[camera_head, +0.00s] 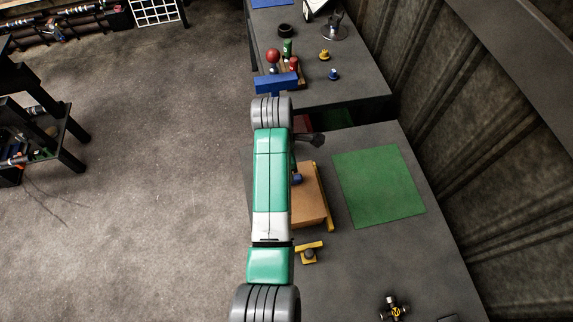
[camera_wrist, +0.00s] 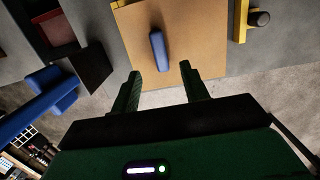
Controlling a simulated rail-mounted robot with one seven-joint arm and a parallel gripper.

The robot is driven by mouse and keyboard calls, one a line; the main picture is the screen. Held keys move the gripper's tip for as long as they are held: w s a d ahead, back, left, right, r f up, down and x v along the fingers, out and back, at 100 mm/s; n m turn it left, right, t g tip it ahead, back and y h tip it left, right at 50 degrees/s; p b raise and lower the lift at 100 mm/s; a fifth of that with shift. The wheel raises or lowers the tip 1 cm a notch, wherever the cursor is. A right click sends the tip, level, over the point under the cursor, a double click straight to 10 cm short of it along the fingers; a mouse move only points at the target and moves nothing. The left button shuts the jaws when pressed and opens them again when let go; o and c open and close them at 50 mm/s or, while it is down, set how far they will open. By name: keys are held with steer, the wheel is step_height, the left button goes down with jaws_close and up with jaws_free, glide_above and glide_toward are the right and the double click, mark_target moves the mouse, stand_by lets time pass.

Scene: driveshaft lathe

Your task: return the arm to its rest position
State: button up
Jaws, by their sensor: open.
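My arm (camera_head: 270,185), green and white with grey ribbed joints, stretches over the left edge of the near table in the head view. My gripper (camera_wrist: 161,72) shows in the wrist view with its two dark fingers apart and nothing between them. It is hidden under the arm in the head view. Beyond the fingertips is a small blue block (camera_wrist: 158,48) on a brown board (camera_wrist: 195,22). The board also shows in the head view (camera_head: 312,205), partly covered by my arm. The fingers appear clear of the block.
The near table holds a green mat (camera_head: 378,185), a yellow fixture (camera_head: 309,253) and a black-and-brass part (camera_head: 394,308). The far table carries a blue fixture (camera_head: 276,83), a red ball (camera_head: 272,55) and small parts. Open floor (camera_head: 150,200) lies left; a dark rack (camera_head: 45,125) stands beyond.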

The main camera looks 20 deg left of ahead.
stand_by(0.7)
steer(key=w+d+r+m+t+y, duration=0.15)
steer(key=r+m+t, duration=0.25)
steer(key=r, duration=0.5)
steer(key=w+d+r+m+t+y, duration=0.1)
steer(key=w+d+r+m+t, duration=0.2)
steer(key=r, duration=0.6)
steer(key=w+r+m+t+y, duration=0.1)
steer(key=w+r+m+t, duration=0.3)
steer(key=r, duration=0.5)
steer(key=s+d+r+m+t+h, duration=0.1)
steer(key=s+d+r+m+t, duration=0.35)
steer(key=s+r, duration=0.35)
steer(key=s+d+r+m+t+h, duration=0.1)
steer(key=s+d+r+m+t, duration=0.4)
steer(key=r, duration=0.5)
steer(key=s+d+r+m+t, duration=0.3)
steer(key=s+r+m, duration=0.1)
steer(key=s+r, duration=0.45)
step_height(320, 180, up, 19)
steer(key=p, duration=1.7)
steer(key=shift+r+m+t+p, duration=0.15)
steer(key=shift+m+t+p, duration=0.2)
steer(key=shift+m, duration=0.1)
